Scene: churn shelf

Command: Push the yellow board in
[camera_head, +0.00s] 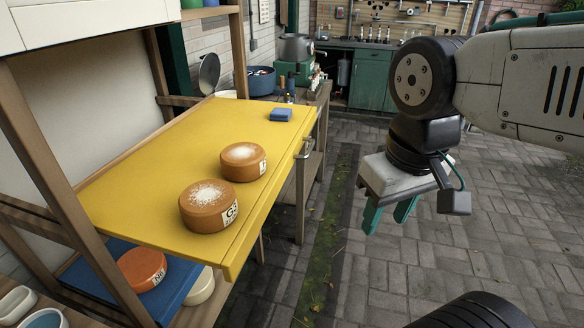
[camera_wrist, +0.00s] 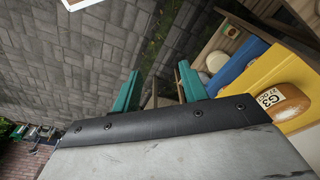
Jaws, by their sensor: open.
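The yellow board (camera_head: 150,200) sits in the wooden rack and sticks out toward the paved yard in the head view. Two orange-brown round cheeses stand on it, the nearer one (camera_head: 207,207) labelled G3 and the farther one (camera_head: 243,161) behind it. In the wrist view, the yellow board (camera_wrist: 262,82) shows at the right, beyond the green fingers (camera_wrist: 163,88).
A blue board (camera_head: 93,262) with another orange cheese (camera_head: 141,269) lies below the yellow one. A wooden rack post (camera_head: 50,175) stands at the left. A green cabinet (camera_head: 376,80) is at the back. The paved floor (camera_head: 450,260) on the right is clear.

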